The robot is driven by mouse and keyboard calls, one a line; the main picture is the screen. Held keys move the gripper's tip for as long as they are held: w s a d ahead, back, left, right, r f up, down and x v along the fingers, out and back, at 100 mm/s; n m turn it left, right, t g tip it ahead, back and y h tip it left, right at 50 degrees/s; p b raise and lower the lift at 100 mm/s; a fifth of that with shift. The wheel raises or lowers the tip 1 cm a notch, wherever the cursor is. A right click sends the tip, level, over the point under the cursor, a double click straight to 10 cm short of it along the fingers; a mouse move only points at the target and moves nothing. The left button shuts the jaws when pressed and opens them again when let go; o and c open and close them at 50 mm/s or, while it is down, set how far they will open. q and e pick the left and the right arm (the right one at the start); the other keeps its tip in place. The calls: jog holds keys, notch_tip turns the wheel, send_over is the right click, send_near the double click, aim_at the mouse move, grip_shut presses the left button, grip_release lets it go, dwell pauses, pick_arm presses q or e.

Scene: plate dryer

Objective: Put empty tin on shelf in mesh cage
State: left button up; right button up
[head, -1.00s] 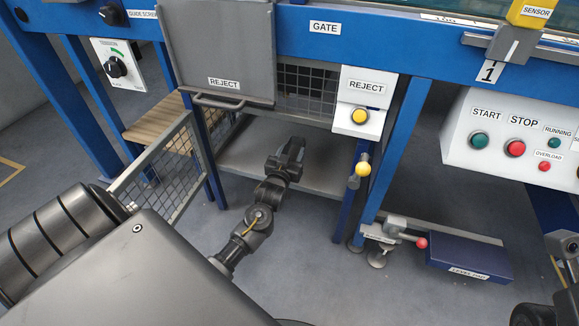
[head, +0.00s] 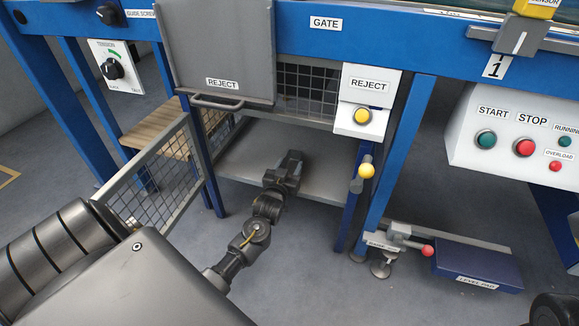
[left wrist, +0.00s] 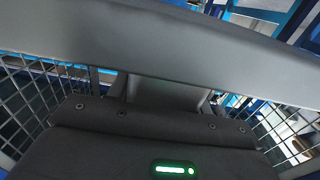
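The mesh cage stands under the blue machine, with wire mesh (head: 308,84) at its back. Its grey shelf (head: 325,188) shows in the head view, and its mesh door (head: 150,185) stands open on the left. My left gripper (head: 289,163) is over the front part of the shelf. Its fingers are too dark and foreshortened to tell open from shut. The left wrist view shows the dark gripper body, a broad grey surface across it and mesh (left wrist: 30,95) on both sides. I see no tin in either view.
A grey reject flap (head: 218,50) with a handle hangs above the cage opening. A blue floor pedal (head: 478,265) lies further right. A wooden slatted surface (head: 160,135) is behind the door.

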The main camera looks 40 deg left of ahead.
pick_arm(q)
jog(key=o, duration=0.5)
jog(key=shift+c, duration=0.2)
